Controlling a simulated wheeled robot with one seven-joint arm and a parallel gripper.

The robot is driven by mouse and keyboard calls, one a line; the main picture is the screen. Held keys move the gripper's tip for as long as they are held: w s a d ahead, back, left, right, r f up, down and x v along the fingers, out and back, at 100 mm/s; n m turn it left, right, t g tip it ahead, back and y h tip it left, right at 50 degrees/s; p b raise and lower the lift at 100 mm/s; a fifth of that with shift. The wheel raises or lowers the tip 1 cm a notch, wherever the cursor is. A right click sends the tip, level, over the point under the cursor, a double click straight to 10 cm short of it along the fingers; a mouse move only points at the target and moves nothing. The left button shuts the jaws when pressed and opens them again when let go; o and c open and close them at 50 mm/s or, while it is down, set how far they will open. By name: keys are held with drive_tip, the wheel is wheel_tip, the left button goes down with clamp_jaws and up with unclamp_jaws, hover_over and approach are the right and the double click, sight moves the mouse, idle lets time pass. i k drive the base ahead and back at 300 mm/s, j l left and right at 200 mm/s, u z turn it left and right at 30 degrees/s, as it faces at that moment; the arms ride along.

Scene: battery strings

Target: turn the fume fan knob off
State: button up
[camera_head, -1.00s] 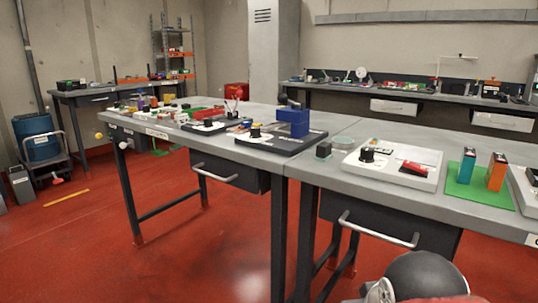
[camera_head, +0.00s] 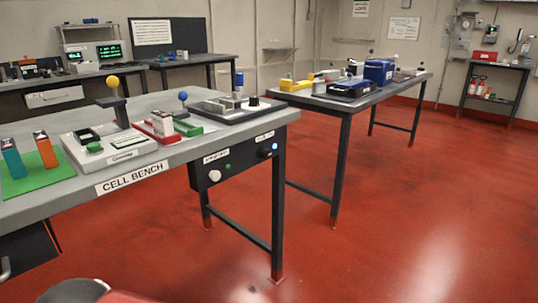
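A dark control panel (camera_head: 238,163) hangs under the right end of the bench labelled CELL BENCH (camera_head: 132,178). It carries a white round knob (camera_head: 214,176) on the left, a small green button or lamp (camera_head: 227,167) beside it, and a dark round knob (camera_head: 264,153) on the right next to a lit blue lamp (camera_head: 275,147). White labels sit above the controls, too small to read, so I cannot tell which knob is the fume fan's or how it is set. My gripper is not in view; only part of my own arm shows at the bottom left.
The bench top holds a yellow-ball lever (camera_head: 113,83), a blue-ball lever (camera_head: 183,96), and orange (camera_head: 45,149) and blue (camera_head: 13,159) cells on a green mat (camera_head: 42,170). Another bench (camera_head: 362,98) stands behind. Open red floor (camera_head: 390,220) lies right of the panel.

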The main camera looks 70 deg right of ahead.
sight(263, 152)
drive_tip(key=z, duration=2.15)
